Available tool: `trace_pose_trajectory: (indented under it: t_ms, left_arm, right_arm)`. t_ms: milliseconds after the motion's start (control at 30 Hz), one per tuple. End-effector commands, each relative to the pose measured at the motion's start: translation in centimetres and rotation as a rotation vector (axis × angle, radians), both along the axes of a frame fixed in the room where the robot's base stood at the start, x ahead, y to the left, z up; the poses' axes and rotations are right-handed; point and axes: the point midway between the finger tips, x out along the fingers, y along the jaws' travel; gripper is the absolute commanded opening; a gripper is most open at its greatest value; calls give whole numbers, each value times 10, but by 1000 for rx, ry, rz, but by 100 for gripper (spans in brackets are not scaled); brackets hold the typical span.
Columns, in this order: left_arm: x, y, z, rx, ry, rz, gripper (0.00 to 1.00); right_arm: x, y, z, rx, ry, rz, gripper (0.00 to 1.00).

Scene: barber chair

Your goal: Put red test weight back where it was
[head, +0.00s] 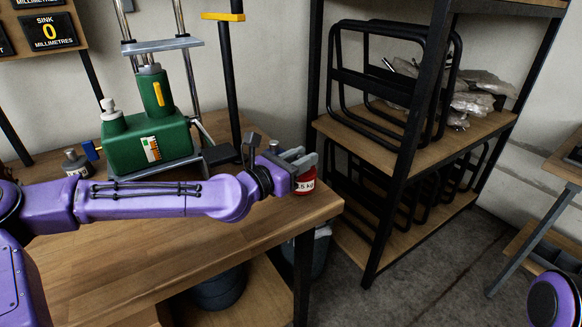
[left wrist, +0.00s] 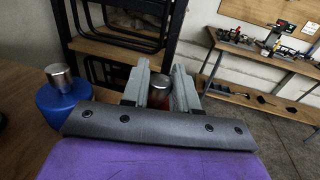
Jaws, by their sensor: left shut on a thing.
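The red test weight (head: 306,184) has a white label ending in "5 kg" and shows near the right corner of the wooden bench (head: 240,235). My left gripper (head: 300,165) is shut on it. In the left wrist view, the weight's metal knob and a little red (left wrist: 160,98) show between the two grey fingers; the rest is hidden by my wrist. I cannot tell whether its base touches the bench. My right gripper is not in view.
A blue weight (left wrist: 62,98) stands left of my gripper in the wrist view. A grey weight (head: 76,163) and a green hydraulic unit (head: 147,140) stand on the bench. A shelf rack (head: 408,130) with black frames rises to the right. A bucket stands below.

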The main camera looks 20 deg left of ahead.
Motion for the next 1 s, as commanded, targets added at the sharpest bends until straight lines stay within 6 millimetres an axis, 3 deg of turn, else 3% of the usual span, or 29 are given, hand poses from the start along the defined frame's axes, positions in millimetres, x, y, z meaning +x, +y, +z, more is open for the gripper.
trace_pose_trajectory:
  t_ms: [100, 567, 600, 633, 1000]
  left_arm:
    - [-1, 1, -10, -1, -5, 1, 0]
    - [-1, 1, -14, -2, -6, 1, 0]
    - [-2, 1, -17, 0, 4, 0, 42]
    - [-2, 1, -17, 0, 4, 0, 51]
    - [-4, 3, -14, -1, 4, 1, 54]
  right_arm:
    - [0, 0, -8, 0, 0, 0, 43]
    - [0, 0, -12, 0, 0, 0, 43]
    - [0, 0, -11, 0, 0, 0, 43]
    - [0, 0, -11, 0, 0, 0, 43]
    - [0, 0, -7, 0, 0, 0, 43]
